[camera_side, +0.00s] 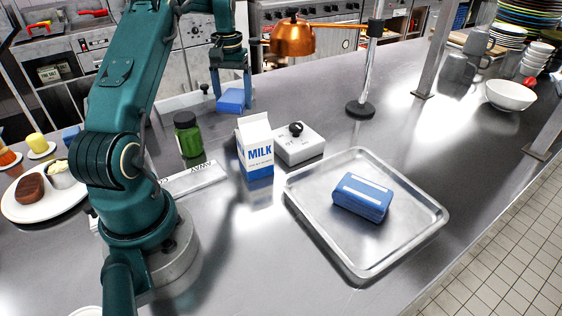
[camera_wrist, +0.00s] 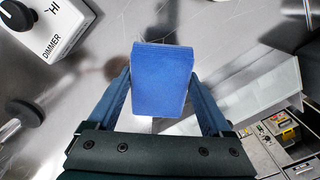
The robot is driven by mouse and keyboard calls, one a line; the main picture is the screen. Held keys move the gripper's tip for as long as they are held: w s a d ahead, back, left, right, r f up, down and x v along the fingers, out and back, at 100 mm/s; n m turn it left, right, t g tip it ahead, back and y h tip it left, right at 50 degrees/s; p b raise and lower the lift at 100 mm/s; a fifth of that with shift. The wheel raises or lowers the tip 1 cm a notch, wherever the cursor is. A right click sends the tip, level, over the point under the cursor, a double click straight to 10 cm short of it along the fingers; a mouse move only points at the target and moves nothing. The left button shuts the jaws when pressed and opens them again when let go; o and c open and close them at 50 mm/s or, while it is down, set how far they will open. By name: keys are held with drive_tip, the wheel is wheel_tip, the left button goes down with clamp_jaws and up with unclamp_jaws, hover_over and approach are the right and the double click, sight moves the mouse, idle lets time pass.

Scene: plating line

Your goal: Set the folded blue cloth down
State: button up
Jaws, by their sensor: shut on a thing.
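The folded blue cloth (camera_side: 231,101) is between the two fingers of my gripper (camera_side: 232,92), at the back of the steel counter in the side view. In the wrist view my gripper (camera_wrist: 162,88) is shut on the sides of the cloth (camera_wrist: 162,80), whose layered edge faces up in the picture. The cloth appears close over the counter, but I cannot tell whether it touches. Another folded blue bundle with a white band (camera_side: 363,196) lies in the metal tray (camera_side: 425,218), well to the right and front of my gripper.
A milk carton (camera_side: 255,147), a green jar (camera_side: 188,136) and a white dimmer box (camera_side: 300,149) stand in front of my gripper. A copper lamp (camera_side: 292,40) hangs to its right; its post (camera_side: 361,108) stands farther right.

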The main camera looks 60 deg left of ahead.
sight(233, 97)
drive_tip(key=shift+f, duration=2.85)
drive_tip(key=shift+f, duration=0.1)
drive_tip(key=o, duration=1.1)
drive_tip(key=shift+o, duration=0.2)
wheel_tip(233, 97, up, 12)
drive_tip(key=shift+r, duration=0.1)
drive_tip(key=d+r+m+t+y, duration=0.15)
drive_tip(key=d+r+m, duration=0.45)
drive_tip(key=d, duration=1)
drive_tip(key=s+d+f+m+t+h, duration=0.1)
drive_tip(key=s+d+f+m+t, duration=0.2)
drive_tip(key=s+d, duration=0.9)
drive_tip(key=shift+s+d+t, duration=0.15)
drive_tip(key=shift+d+t, duration=0.4)
drive_tip(key=shift+d, duration=0.55)
